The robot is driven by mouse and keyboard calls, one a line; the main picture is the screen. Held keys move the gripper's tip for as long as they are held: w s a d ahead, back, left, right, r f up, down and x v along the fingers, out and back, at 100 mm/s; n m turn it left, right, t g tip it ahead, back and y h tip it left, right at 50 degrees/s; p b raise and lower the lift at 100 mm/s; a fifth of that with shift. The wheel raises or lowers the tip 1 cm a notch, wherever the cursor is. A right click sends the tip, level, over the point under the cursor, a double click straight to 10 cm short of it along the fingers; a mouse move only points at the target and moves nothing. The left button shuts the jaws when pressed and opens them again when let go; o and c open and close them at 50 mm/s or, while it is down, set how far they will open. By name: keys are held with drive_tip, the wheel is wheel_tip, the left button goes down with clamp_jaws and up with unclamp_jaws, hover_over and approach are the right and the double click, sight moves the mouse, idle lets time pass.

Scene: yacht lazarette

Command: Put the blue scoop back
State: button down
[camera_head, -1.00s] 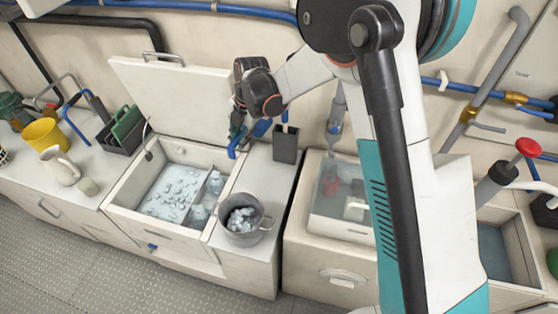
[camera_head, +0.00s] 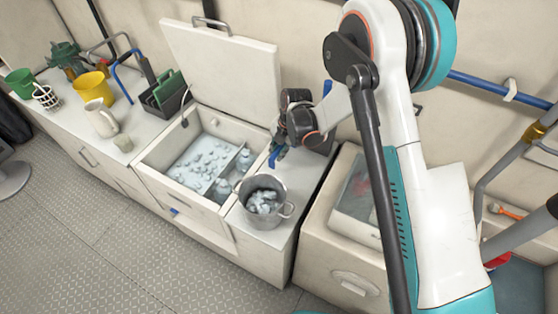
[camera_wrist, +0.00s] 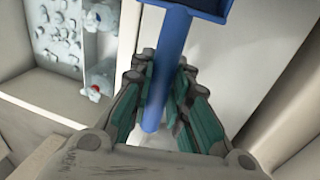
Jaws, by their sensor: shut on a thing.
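The blue scoop (camera_wrist: 168,62) is in my gripper (camera_wrist: 160,125). In the wrist view the green-padded fingers are shut around its straight handle, and part of its wider end shows at the top edge. In the head view my gripper (camera_head: 279,152) is above the counter strip behind the metal pot, beside the right wall of the open ice chest (camera_head: 160,165). A little of the blue scoop (camera_head: 273,159) shows below it there. The dark holder (camera_head: 322,143) on the counter is mostly hidden behind my wrist.
A metal pot (camera_head: 281,190) with ice stands on the counter just in front of my gripper. The chest's raised lid (camera_head: 225,65) stands behind it. A caddy with green boards (camera_head: 155,108), a white jug (camera_head: 100,118) and a yellow pot (camera_head: 90,83) are on the left counter.

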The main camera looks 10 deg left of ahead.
drive_tip(key=shift+d+b+x, duration=0.25)
drive_tip(key=shift+b+x, duration=0.05)
drive_tip(key=shift+x, duration=0.85)
drive_tip(key=shift+d+b+x, duration=0.25)
drive_tip(key=shift+x, duration=0.9)
drive_tip(key=shift+s+f, duration=0.15)
drive_tip(key=shift+f, duration=0.15)
drive_tip(key=c, duration=1.5)
unclamp_jaws()
drive_tip(key=shift+c, duration=0.2)
drive_tip(key=p+v, duration=0.2)
drive_tip(key=v, duration=1)
drive_tip(key=shift+p, duration=0.4)
